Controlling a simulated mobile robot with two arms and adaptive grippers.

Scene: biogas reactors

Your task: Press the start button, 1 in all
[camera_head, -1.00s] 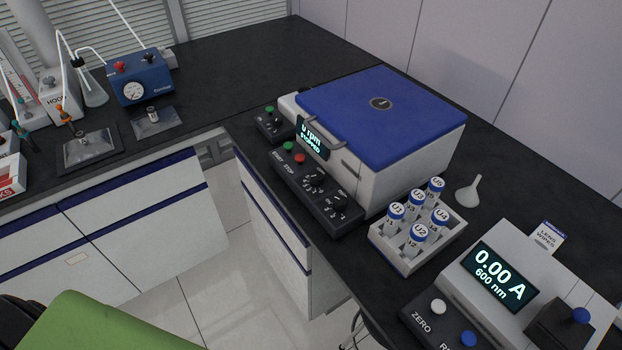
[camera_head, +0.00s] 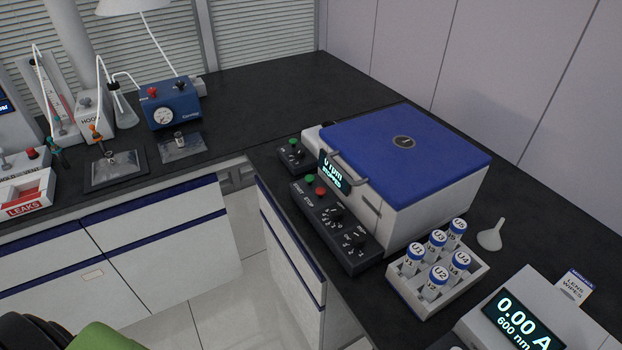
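The centrifuge (camera_head: 415,170) is a white box with a closed blue lid, standing on the black bench right of the middle. Its dark sloped front panel (camera_head: 333,225) carries a green button (camera_head: 309,181) labelled START and a red button (camera_head: 320,191) labelled STOP beside it, with several knobs further along. Its display (camera_head: 333,173) shows an rpm line and a second line that is hard to read, both in light letters. Neither of my grippers shows in this view.
A small dark box with another green button (camera_head: 293,141) stands behind the panel. A blue pump (camera_head: 172,106) stands at the back left.

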